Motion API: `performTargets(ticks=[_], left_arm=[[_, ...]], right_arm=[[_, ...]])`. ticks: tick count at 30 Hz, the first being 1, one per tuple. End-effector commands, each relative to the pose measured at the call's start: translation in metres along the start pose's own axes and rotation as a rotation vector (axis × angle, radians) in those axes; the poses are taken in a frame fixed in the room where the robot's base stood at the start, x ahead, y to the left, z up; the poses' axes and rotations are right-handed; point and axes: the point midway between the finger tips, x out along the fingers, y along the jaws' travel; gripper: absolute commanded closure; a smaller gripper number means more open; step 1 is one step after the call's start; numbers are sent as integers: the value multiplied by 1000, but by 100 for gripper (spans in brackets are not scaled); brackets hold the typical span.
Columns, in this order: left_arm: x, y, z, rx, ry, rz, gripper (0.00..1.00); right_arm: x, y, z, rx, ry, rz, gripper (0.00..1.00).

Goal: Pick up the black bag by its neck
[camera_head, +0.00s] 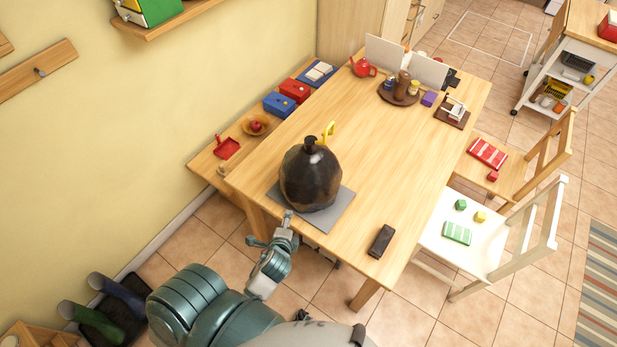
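The black bag (310,181) stands upright and bulging on a grey mat (336,212) near the table's front left corner. Its narrow neck (309,145) points up. My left gripper (271,229) is at the table's near edge, in front of and lower than the bag, apart from it. Its fingers look spread, with nothing between them. My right gripper is not in view.
A yellow hooked thing (328,132) shows just behind the neck. A dark block (381,241) lies at the table's near right. A side bench with a red dustpan (227,147) and bowl (256,125) runs along the left. The table's middle is clear.

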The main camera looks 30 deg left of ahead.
Motion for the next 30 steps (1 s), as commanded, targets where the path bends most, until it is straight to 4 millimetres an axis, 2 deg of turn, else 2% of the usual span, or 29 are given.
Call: performTargets(ticks=[1, 3, 6, 9, 12, 17, 30], left_arm=[[2, -22, 3, 166, -23, -92, 26], [3, -52, 5, 448, -76, -223, 26], [2, -86, 2, 849, -179, -379, 26], [1, -107, -5, 1168, -281, -483, 26], [-1, -118, -12, 1373, -353, -542, 26], [5, -130, -16, 1486, -398, -574, 26], [81, -185, -27, 1484, -397, -571, 26]], right_arm=[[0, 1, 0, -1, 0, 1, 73], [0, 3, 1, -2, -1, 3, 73], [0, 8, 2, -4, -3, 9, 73], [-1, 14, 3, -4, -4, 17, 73], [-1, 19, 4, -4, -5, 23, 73], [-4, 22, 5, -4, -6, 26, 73], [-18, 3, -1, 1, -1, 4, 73]])
